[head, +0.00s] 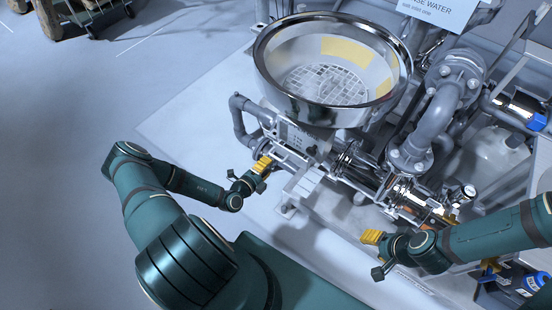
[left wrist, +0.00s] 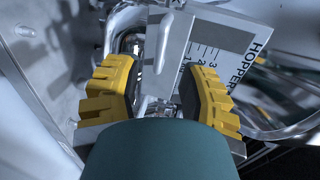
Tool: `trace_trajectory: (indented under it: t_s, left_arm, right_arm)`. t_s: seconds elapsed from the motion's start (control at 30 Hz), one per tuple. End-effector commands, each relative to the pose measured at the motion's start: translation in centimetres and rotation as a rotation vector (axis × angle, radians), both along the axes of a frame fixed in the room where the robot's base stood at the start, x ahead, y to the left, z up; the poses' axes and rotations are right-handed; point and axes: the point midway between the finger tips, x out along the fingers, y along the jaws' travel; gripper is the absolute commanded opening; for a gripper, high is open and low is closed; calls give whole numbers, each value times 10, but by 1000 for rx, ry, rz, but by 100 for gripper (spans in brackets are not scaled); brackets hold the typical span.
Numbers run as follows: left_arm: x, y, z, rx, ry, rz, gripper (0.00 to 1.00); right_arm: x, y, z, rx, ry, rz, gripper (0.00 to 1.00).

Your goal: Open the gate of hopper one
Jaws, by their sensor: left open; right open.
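The hopper (head: 300,106) is a round shiny steel bowl with a grate inside, at the top middle of the head view. Below it is a grey scale plate (head: 301,137). In the left wrist view this plate (left wrist: 228,45) carries a scale with numbers and the word HOPPER; the rest of the label is cut off. A grey flat metal bar (left wrist: 172,42) stands beside the scale. My left gripper (head: 263,165) is open just left of the plate. Its yellow fingers (left wrist: 160,92) lie either side of the bar's lower end; contact is unclear. My right gripper (head: 372,238) is open and empty.
Grey pipes and a flanged valve (head: 437,115) stand right of the hopper. A rinse water sign (head: 440,10) hangs at the top. A dark crate with blue bottles (head: 520,282) is at lower right.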

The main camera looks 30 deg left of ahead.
Motion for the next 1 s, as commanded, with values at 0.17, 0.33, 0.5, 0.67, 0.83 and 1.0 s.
trace_trajectory:
  t_s: [0.17, 0.33, 0.5, 0.67, 0.83, 1.0]
  left_arm:
    - [33, -4, -8, 0, -2, -2, 41]
    - [51, -5, -11, 1, -1, -2, 41]
    - [59, -5, -12, 1, 0, -2, 41]
    - [60, -5, -12, 1, 0, -2, 41]
    - [60, -5, -12, 1, 0, -2, 23]
    - [59, -5, -12, 1, 0, -2, 0]
  right_arm:
    - [2, 0, -9, -1, -4, 0, 47]
    - [3, 0, -13, -1, -6, -1, 47]
    - [3, 0, -14, -1, -7, -2, 47]
    - [3, 0, -14, -1, -7, -2, 47]
    - [3, 0, -14, -1, -7, -2, 47]
    - [3, 0, -14, -1, -7, -2, 47]
